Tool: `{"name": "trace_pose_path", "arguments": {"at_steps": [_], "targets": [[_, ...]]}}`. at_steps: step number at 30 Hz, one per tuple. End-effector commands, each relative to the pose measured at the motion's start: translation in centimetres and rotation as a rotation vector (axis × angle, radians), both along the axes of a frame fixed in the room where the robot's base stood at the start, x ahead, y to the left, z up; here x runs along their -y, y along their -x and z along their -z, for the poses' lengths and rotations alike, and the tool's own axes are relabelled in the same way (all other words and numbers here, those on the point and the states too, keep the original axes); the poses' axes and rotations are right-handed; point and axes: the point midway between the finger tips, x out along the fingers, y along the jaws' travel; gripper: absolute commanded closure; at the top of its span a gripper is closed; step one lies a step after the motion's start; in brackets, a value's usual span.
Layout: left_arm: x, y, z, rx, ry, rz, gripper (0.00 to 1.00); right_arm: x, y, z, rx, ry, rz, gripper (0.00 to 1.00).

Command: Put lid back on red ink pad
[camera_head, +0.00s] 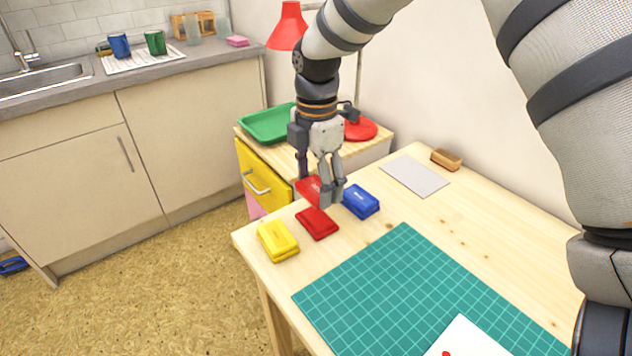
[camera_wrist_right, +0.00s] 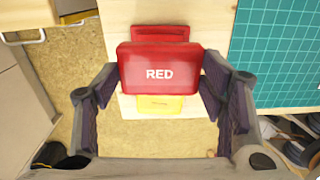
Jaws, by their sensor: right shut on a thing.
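My right gripper (camera_head: 331,194) is shut on the red lid (camera_head: 309,190), which is marked RED in the right wrist view (camera_wrist_right: 160,75). The lid is held between the two fingers, above the table. The red ink pad (camera_head: 317,223) sits on the table just in front of and below the gripper. In the wrist view the red pad (camera_wrist_right: 160,33) shows partly behind the lid, which hides the rest of it. The lid and pad look apart. My left gripper is not in view.
A yellow ink pad (camera_head: 278,241) lies to the left of the red one, a blue pad (camera_head: 361,201) to the right. A green cutting mat (camera_head: 400,290) covers the front table. A grey sheet (camera_head: 414,176) and a wooden block (camera_head: 446,159) lie farther back.

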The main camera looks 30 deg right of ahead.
Motion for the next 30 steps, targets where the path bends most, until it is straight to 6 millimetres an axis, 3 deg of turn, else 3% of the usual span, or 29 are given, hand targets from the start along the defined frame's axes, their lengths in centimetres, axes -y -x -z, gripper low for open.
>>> {"name": "trace_pose_path", "arguments": {"at_steps": [6,19,30], "targets": [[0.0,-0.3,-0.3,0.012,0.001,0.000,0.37,0.0,0.0,0.0,0.003,0.000,-0.001,0.50],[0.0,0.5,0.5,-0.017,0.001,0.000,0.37,0.0,0.1,5.1,-0.003,-0.001,0.000,0.50],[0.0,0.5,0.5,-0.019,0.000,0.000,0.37,0.0,0.0,5.6,0.001,0.000,0.000,0.50]]}}
